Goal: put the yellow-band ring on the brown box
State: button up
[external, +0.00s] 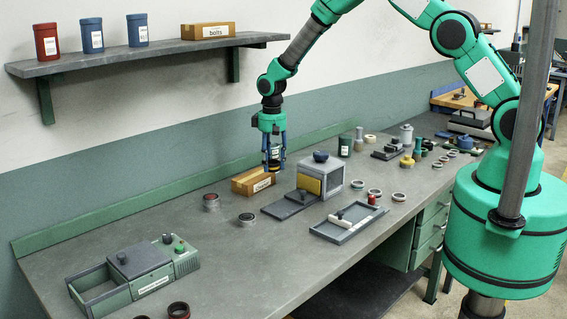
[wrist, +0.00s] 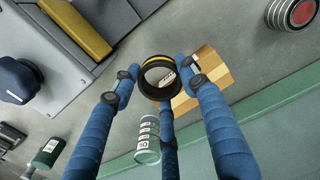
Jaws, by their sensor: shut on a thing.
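The yellow-band ring (wrist: 160,77), black with a yellow stripe, is held between the blue fingers of my gripper (wrist: 162,84) in the wrist view. My gripper (external: 273,163) points down at the right end of the brown box (external: 252,182) on the bench in the external view. In the wrist view the brown box (wrist: 208,76) lies beyond the ring, mostly to its right, and the ring overlaps its left end. A white label shows through the ring's opening. The fingers largely hide the ring in the external view; its exact height above the box is unclear.
A grey box with a yellow panel (external: 309,184) stands close on the right. A labelled canister (wrist: 148,140) stands near my fingers. Other rings (external: 211,202) lie on the bench. Another brown box, marked bolts (external: 208,31), sits on the wall shelf (external: 150,50).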

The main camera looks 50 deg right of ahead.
send_over(254, 175)
jog(key=shift+a+f+p, duration=0.2)
jog(key=shift+f+p, duration=0.2)
jog(key=shift+p, duration=0.05)
jog(key=shift+s, duration=0.1)
jog(key=shift+f+p, duration=0.3)
jog(key=shift+f, duration=1.45)
jog(key=shift+f, duration=0.2)
jog(key=o, duration=1.3)
jog(key=shift+r, duration=0.15)
jog(key=shift+r+b, duration=0.3)
jog(key=shift+r, duration=1.75)
